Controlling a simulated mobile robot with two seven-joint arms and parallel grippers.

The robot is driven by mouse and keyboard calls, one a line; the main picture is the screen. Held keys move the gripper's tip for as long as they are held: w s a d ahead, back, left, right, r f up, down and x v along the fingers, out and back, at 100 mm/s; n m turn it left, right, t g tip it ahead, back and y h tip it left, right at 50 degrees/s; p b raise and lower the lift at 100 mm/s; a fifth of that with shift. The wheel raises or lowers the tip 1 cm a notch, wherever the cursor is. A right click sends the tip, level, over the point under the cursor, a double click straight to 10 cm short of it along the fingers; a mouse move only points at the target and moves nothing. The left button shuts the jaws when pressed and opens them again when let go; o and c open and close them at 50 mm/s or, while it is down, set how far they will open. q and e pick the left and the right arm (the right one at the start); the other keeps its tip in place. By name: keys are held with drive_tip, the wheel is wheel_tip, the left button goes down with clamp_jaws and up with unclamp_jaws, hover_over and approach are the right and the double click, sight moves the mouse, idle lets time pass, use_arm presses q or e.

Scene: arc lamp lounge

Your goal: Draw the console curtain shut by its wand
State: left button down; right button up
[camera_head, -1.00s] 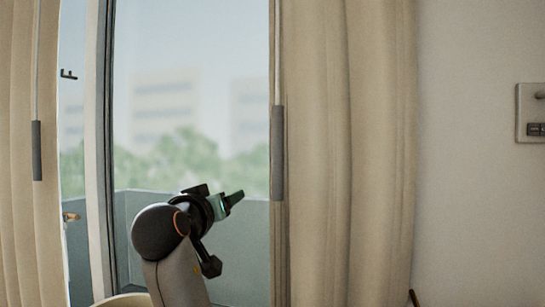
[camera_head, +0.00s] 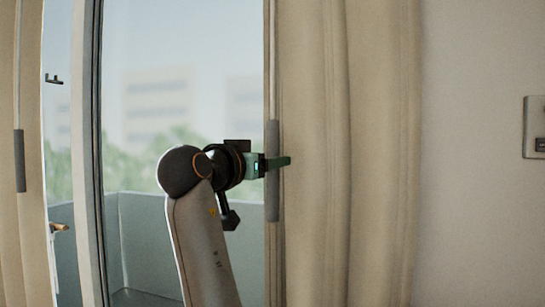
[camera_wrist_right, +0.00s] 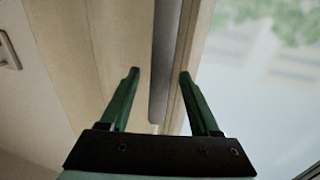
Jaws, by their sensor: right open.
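A beige curtain (camera_head: 350,120) hangs gathered at the right side of the window. Its wand (camera_head: 272,215), with a thick dark grey grip, hangs upright along the curtain's left edge. My right gripper (camera_head: 284,161) reaches across the wand's grip in the head view. In the right wrist view my right gripper (camera_wrist_right: 159,74) is open, and the grey wand (camera_wrist_right: 163,55) lies between its green fingers, nearer the right one, with visible gaps. A second beige curtain (camera_head: 8,100) hangs at the far left with its own wand (camera_head: 19,160). My left gripper is not in view.
The glass between the curtains shows a balcony wall (camera_head: 140,225), blurred trees and buildings. A wall panel (camera_head: 533,127) is at the far right.

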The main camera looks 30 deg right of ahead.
drive_tip(key=x, duration=0.2)
drive_tip(key=shift+w+d, duration=0.15)
drive_tip(key=shift+d, duration=0.1)
clamp_jaws()
idle(0.4)
idle(0.9)
